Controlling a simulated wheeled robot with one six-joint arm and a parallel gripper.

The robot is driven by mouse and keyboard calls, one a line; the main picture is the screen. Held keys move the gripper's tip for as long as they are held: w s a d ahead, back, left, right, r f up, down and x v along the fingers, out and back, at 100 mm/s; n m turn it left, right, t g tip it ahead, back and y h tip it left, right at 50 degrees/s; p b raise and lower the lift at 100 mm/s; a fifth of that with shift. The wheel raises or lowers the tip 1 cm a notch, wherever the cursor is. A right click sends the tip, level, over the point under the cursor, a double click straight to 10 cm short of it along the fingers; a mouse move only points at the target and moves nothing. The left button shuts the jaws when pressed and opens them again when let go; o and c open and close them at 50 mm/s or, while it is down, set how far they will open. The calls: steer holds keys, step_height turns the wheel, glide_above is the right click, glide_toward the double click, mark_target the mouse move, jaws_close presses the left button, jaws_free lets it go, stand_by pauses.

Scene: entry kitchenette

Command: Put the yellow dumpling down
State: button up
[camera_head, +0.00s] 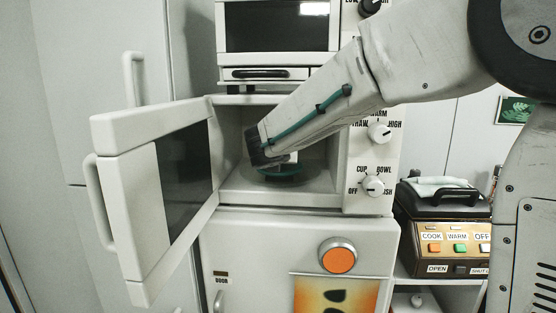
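My gripper (272,158) reaches into the open microwave (228,190) from the upper right, low over its floor. Its dark end is in shade, and I cannot tell whether the fingers are open or shut. A teal round shape (281,173), like a small dish, sits directly below it on the microwave floor. I cannot tell whether the gripper touches it. No yellow dumpling shows; my arm and gripper hide part of the cavity.
The microwave door (137,205) stands open to the left. An upper oven (278,35) is above. A cabinet with an orange knob (338,255) is below. A black-lidded cooker (440,225) stands at the right. The fridge (100,70) is behind the door.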

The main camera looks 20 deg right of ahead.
steer(key=shift+w+f, duration=0.1)
steer(key=shift+f, duration=0.15)
steer(key=shift+f, duration=0.15)
steer(key=o, duration=1.1)
